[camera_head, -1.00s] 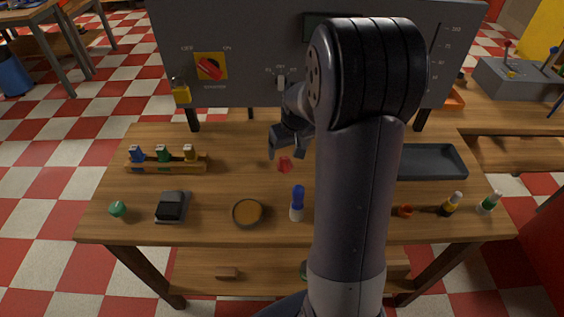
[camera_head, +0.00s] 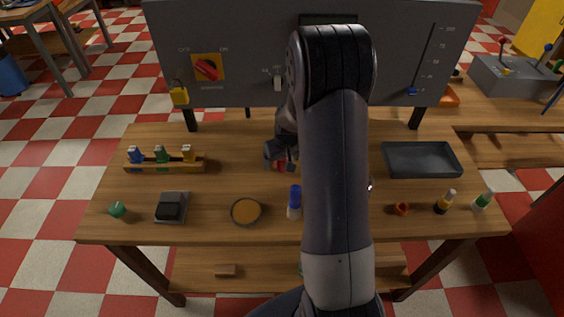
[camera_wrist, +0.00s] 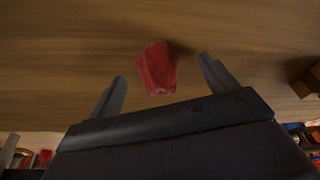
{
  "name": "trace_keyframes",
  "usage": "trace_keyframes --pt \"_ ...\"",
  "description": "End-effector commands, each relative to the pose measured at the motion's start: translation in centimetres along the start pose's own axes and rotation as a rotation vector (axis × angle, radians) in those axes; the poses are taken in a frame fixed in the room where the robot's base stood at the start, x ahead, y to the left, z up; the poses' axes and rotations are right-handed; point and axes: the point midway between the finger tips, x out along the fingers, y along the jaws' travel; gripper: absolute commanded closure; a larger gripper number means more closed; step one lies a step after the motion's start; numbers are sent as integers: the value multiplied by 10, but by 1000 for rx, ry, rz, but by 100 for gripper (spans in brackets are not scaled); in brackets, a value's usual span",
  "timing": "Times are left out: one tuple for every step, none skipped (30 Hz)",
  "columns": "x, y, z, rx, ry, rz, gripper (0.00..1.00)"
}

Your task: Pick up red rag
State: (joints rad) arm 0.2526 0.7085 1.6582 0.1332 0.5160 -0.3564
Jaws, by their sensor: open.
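The red rag (camera_wrist: 157,68) is a small crumpled red piece on the wooden table. In the wrist view it lies between and just beyond the two fingertips of my gripper (camera_wrist: 162,72), with space on both sides. My gripper is open and empty. In the head view my gripper (camera_head: 281,160) is low over the middle of the table, and only a bit of the red rag (camera_head: 281,166) shows by its fingers. The rest of the rag is hidden there by the gripper.
A blue-capped bottle (camera_head: 294,202) stands in front of the gripper, near a round orange-brown dish (camera_head: 246,211). A wooden rack (camera_head: 165,166) with coloured items is at left. A dark tray (camera_head: 421,172) is at right. A grey panel (camera_head: 240,80) rises behind the table.

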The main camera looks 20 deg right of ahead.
Motion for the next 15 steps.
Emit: trace_keyframes --pt "0 0 0 0 0 0 20" --pt "0 0 0 0 0 0 20" --pt "0 0 0 0 0 0 22" --pt "0 0 0 0 0 0 24" --pt "0 0 0 0 0 0 27" --pt "0 0 0 0 0 0 30" --pt "0 0 0 0 0 0 33" --pt "0 0 0 0 0 0 35" --pt "0 0 0 0 0 0 38" --pt "0 0 0 0 0 0 41" --pt "0 0 0 0 0 0 43" --pt "0 0 0 0 0 0 47" --pt "0 0 0 0 0 0 49" --pt "0 0 0 0 0 0 52" --pt "0 0 0 0 0 0 55"
